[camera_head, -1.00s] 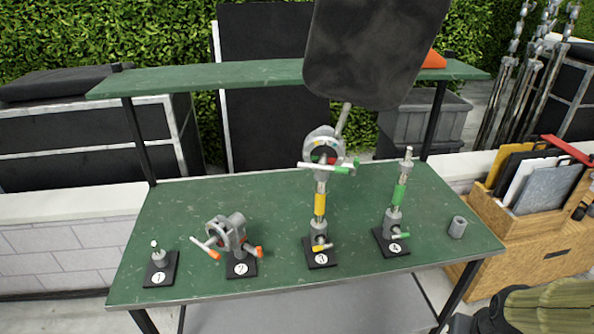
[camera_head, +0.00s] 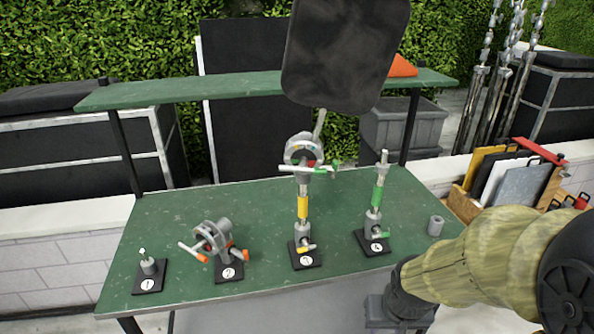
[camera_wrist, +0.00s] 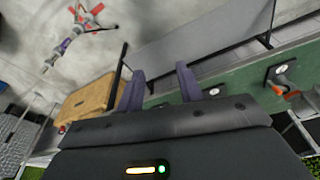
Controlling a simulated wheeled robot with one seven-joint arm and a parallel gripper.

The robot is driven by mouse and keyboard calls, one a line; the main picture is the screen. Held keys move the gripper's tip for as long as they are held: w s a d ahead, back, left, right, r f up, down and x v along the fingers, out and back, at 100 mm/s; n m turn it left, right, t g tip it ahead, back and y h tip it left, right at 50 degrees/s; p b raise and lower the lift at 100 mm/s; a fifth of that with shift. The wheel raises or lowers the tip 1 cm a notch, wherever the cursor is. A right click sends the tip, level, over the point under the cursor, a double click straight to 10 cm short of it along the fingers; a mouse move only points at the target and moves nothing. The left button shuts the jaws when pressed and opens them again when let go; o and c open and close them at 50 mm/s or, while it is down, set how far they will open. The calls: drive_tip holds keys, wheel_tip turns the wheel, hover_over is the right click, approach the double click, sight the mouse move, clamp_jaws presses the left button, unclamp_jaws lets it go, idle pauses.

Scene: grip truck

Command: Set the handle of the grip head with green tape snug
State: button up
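The grip head with green tape (camera_head: 299,150) sits on top of the yellow-taped post (camera_head: 303,208) on base 3. Its T-handle (camera_head: 312,169) lies about level across the front, with green tape near its right end. A large dark panel (camera_head: 345,52) on a rod rises above the head. My gripper (camera_wrist: 160,70) shows in the wrist view with its two dark fingers apart and nothing between them. The wrist view does not show the green-taped head.
Base 2 carries an orange-taped grip head (camera_head: 213,240). Base 4 carries a green-taped post (camera_head: 376,205), and base 1 a short stub (camera_head: 147,266). A grey cylinder (camera_head: 436,225) stands at the green table's (camera_head: 190,290) right end. A shelf (camera_head: 200,89) spans behind.

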drive_tip(key=shift+o, duration=0.4)
drive_tip(key=shift+o, duration=0.4)
drive_tip(key=shift+w, duration=0.1)
drive_tip(key=w+d+r+n+t+y+p, duration=0.1)
drive_tip(key=w+r+n+t, duration=0.35)
drive_tip(key=w, duration=0.25)
drive_tip(key=w+d+r+n+t+p, duration=0.1)
drive_tip(key=w+d+r+n+t, duration=0.1)
drive_tip(key=w+r+n+t, duration=0.35)
drive_tip(key=w+a+r+n+y+p, duration=0.1)
drive_tip(key=a+r+n+y+p, duration=0.1)
drive_tip(key=a+r+n+y, duration=0.6)
drive_tip(key=r+n+y, duration=0.1)
drive_tip(key=n+y, duration=0.2)
drive_tip(key=n, duration=0.4)
drive_tip(key=shift+w+r+n, duration=0.15)
drive_tip(key=shift+w+n, duration=0.15)
drive_tip(key=shift+w, duration=0.1)
